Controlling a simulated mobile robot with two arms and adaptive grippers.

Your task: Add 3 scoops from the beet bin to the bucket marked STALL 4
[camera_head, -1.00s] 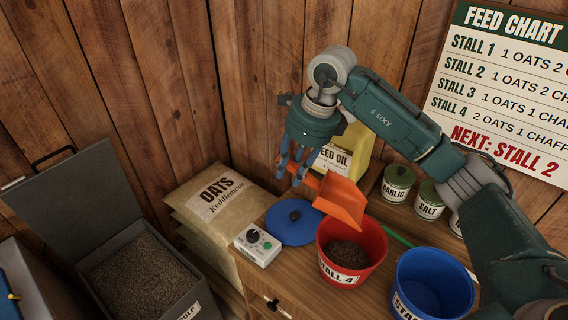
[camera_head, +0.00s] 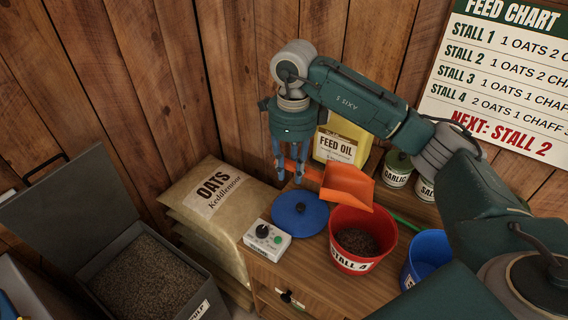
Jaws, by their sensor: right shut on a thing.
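My right gripper (camera_head: 291,170) is shut on the handle of an orange scoop (camera_head: 346,188). It holds the scoop above the table, with the scoop's mouth over the back left rim of the red bucket. The red bucket marked STALL 4 (camera_head: 349,261) stands on the table with dark brown feed (camera_head: 357,241) inside. The open bin (camera_head: 118,302) at the lower left is full of brown pellets, its label partly readable as "ULP".
A blue lid (camera_head: 318,220) and a small control box (camera_head: 267,241) lie left of the bucket. A blue bucket (camera_head: 429,247) stands to its right. A yellow feed oil can (camera_head: 341,143) and jars (camera_head: 397,169) stand behind. Oats sacks (camera_head: 212,195) lie between bin and table.

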